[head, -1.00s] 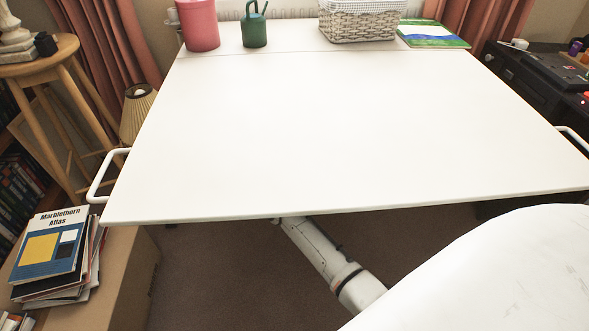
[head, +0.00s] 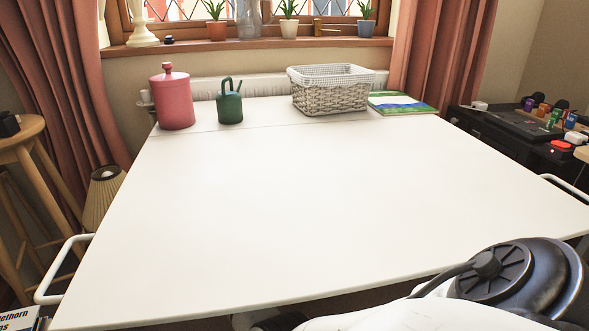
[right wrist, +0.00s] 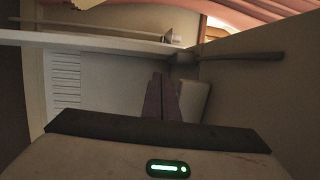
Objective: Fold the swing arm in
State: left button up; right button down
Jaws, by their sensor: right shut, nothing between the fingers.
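The white table top (head: 300,190) lies flat and raised in the head view, with a seam across its far part. In the right wrist view, under a pale panel edge (right wrist: 90,40), a slim bar (right wrist: 240,57) runs right from a small bracket (right wrist: 181,58). It may be the swing arm, but I cannot tell for sure. My right gripper (right wrist: 161,82) is shut and empty, its dark fingers pointing toward the space below the bracket. They look apart from the bar. My left gripper is not in view.
A pink canister (head: 175,98), green watering can (head: 230,103), wicker basket (head: 330,98) and book (head: 402,104) stand on the far strip of the table. White rails (head: 62,268) stick out at both sides. A slatted panel (right wrist: 66,80) shows in the wrist view.

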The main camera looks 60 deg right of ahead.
jog(key=shift+w+d, duration=0.2)
dwell(0.4)
